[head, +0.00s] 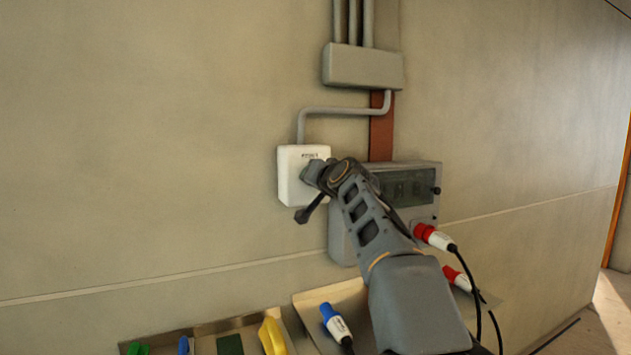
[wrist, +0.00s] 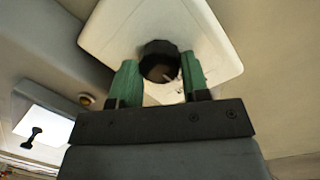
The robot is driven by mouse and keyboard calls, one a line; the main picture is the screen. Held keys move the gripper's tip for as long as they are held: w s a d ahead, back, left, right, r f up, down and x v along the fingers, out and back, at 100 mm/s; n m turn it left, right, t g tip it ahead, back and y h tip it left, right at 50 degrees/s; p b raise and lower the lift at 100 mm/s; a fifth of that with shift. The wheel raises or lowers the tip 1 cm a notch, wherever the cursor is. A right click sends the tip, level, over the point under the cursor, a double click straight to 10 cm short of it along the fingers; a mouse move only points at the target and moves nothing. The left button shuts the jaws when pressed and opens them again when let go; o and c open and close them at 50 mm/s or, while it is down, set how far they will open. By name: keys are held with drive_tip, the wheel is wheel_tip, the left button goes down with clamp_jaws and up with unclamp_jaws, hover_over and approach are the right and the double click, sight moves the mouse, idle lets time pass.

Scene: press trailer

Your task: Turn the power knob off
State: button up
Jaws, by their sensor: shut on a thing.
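The power knob (wrist: 160,61) is a round black knob on a white wall box (wrist: 213,40). In the wrist view my gripper (wrist: 159,72) has its two green fingertips on either side of the knob, shut on it. A light mark shows on the knob's face. In the head view the white box (head: 291,183) is on the wall left of centre, with small dark lettering at its top. My gripper (head: 309,172) and arm cover the knob there.
A grey distribution box (head: 342,236) with a window is right of the white box, partly behind my arm. Below, trays hold a blue-and-white plug (head: 336,322) and a yellow item (head: 272,337). The wall to the left is clear.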

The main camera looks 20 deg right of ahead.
drive_tip(key=o, duration=0.9)
drive_tip(key=s+b, duration=0.1)
drive_tip(key=s, duration=0.3)
drive_tip(key=s+r+b, duration=0.1)
drive_tip(key=s, duration=0.4)
drive_tip(key=s+b, duration=0.1)
drive_tip(key=s, duration=0.3)
drive_tip(key=shift+s+r, duration=0.35)
wheel_tip(320, 180, down, 21)
drive_tip(key=s+a+n+g+p, duration=0.1)
drive_tip(key=s+a+g+p, duration=0.2)
drive_tip(key=g, duration=0.5)
drive_tip(key=s+a+f+n+g+p, duration=0.1)
drive_tip(key=s+a+f+n+p, duration=0.1)
drive_tip(key=s+a+f+p, duration=0.1)
drive_tip(key=s+a+f+n+g+p, duration=0.2)
drive_tip(key=s+a+f+p, duration=0.1)
drive_tip(key=s, duration=0.2)
drive_tip(key=s+a+f+n+g+p, duration=0.2)
drive_tip(key=s+a+f, duration=0.1)
drive_tip(key=s+f, duration=0.1)
drive_tip(key=shift+s+a+p, duration=0.15)
drive_tip(key=shift+s+p, duration=0.2)
drive_tip(key=shift+p, duration=0.05)
